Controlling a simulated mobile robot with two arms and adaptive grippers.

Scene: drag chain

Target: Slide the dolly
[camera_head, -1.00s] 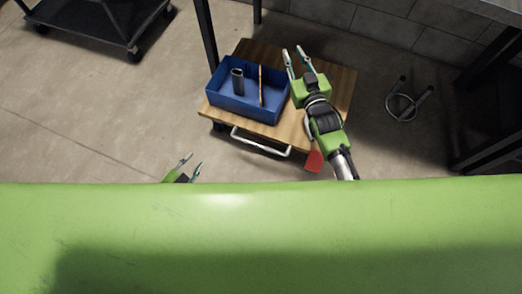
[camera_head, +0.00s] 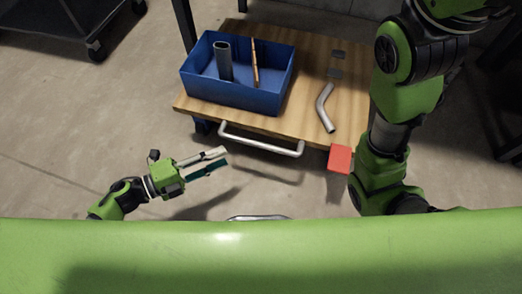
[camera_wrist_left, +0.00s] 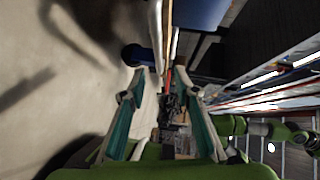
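The dolly (camera_head: 305,115) has a wooden top, a pale handle (camera_head: 262,141) along its near edge and a red block (camera_head: 340,158) at its near right corner. My left gripper (camera_head: 227,157) is left of and nearer than the handle, pointing right. It is apart from the handle. In the left wrist view its two fingers (camera_wrist_left: 165,72) are spread with nothing clearly held between them; a dark blue caster (camera_wrist_left: 137,55) shows beyond them. My right arm rises at the right of the head view, and its gripper is out of frame.
On the dolly stand a blue box (camera_head: 235,94) holding a grey tube (camera_head: 223,62) and a thin brown stick (camera_head: 255,63), and a bent metal pipe (camera_head: 325,108). A dark cart (camera_head: 60,22) is at the far left. The floor left of the dolly is free.

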